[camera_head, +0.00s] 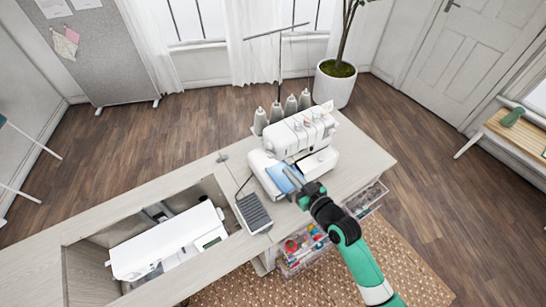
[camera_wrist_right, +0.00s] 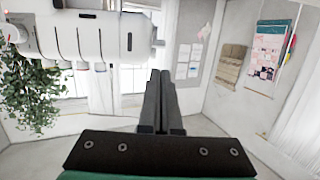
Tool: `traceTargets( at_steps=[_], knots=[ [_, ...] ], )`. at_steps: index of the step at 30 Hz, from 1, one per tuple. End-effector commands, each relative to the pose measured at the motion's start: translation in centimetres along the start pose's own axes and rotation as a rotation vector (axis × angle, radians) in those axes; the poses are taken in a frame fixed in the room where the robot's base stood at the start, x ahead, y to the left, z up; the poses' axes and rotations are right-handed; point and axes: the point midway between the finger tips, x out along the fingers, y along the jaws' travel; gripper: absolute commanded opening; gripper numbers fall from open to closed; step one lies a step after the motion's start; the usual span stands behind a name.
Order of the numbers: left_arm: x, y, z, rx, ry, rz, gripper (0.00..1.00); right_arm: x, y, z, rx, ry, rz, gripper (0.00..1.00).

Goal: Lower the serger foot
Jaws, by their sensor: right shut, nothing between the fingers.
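The white serger (camera_head: 300,138) stands on the pale cabinet top, with several grey thread cones behind it. It also shows in the right wrist view (camera_wrist_right: 85,38), at the upper left and upside down. A blue piece (camera_head: 284,178) lies at the serger's front. My right gripper (camera_head: 292,176) is at the serger's front, beside the blue piece. In the right wrist view its fingers (camera_wrist_right: 160,92) are together with nothing between them. I cannot tell whether it touches the serger. The serger foot is hidden or too small to make out. My left gripper is not in view.
A foot pedal (camera_head: 254,212) lies on the cabinet top (camera_head: 362,150) left of my right gripper. A white sewing machine (camera_head: 165,243) sits in the cabinet's recess. Clear drawers (camera_head: 303,250) with coloured supplies stand open below the front edge. The cabinet top right of the serger is clear.

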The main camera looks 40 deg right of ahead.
Motion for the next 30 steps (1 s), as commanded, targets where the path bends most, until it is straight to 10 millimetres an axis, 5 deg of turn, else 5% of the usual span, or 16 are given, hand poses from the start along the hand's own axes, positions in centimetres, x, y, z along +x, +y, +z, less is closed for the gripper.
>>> traceTargets(
  at_steps=[16, 30],
  knots=[
    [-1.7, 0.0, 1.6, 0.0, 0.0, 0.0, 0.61, 8.7, 0.0, 0.1, 0.0, 0.002, -0.001, 0.0],
    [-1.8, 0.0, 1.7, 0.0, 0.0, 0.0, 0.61, 9.9, -0.1, -0.1, 0.0, 0.001, -0.001, 0.0]
  ],
)
